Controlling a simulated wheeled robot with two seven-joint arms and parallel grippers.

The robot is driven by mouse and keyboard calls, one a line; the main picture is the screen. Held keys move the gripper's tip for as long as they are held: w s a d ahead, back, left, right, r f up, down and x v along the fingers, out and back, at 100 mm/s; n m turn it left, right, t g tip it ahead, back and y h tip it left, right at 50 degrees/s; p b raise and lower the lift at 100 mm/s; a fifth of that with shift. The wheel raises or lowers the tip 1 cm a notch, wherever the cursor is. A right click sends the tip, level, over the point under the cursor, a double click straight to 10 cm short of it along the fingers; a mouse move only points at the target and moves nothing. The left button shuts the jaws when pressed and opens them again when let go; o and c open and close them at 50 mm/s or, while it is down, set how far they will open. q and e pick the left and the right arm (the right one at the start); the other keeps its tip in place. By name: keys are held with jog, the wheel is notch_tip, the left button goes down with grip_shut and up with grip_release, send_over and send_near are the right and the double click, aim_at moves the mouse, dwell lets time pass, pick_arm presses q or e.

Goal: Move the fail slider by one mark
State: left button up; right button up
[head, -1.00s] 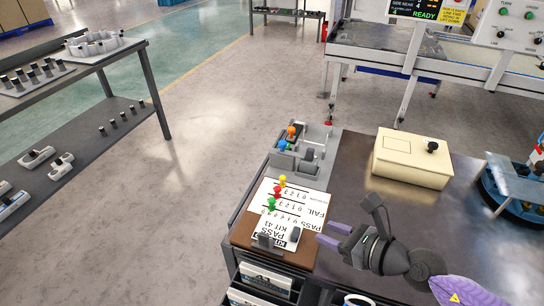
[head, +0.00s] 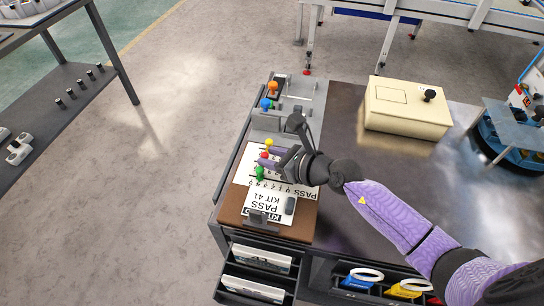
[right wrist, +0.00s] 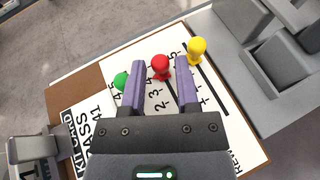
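The tally board (head: 242,205) lies on the bench's left end and carries green, red and yellow pegs. The red peg (right wrist: 160,67), on the middle row, appears to be the fail slider; in the head view it (head: 265,156) stands at my right gripper's fingertips. The green peg (right wrist: 121,81) is outside the left finger in the wrist view, and the yellow peg (right wrist: 197,48) is outside the right finger. My right gripper (right wrist: 160,66) is open, its purple fingers on either side of the red peg with visible gaps. The arm hides part of the printed rows. My left gripper is not in view.
A grey fixture with orange (head: 273,87) and blue (head: 266,103) pegs stands behind the board. A cream box (head: 405,108) is to the right on the dark bench (head: 345,150). Trays with tools (head: 382,281) are below the front edge.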

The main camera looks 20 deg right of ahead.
grip_shut()
dwell(0.9)
dwell(0.4)
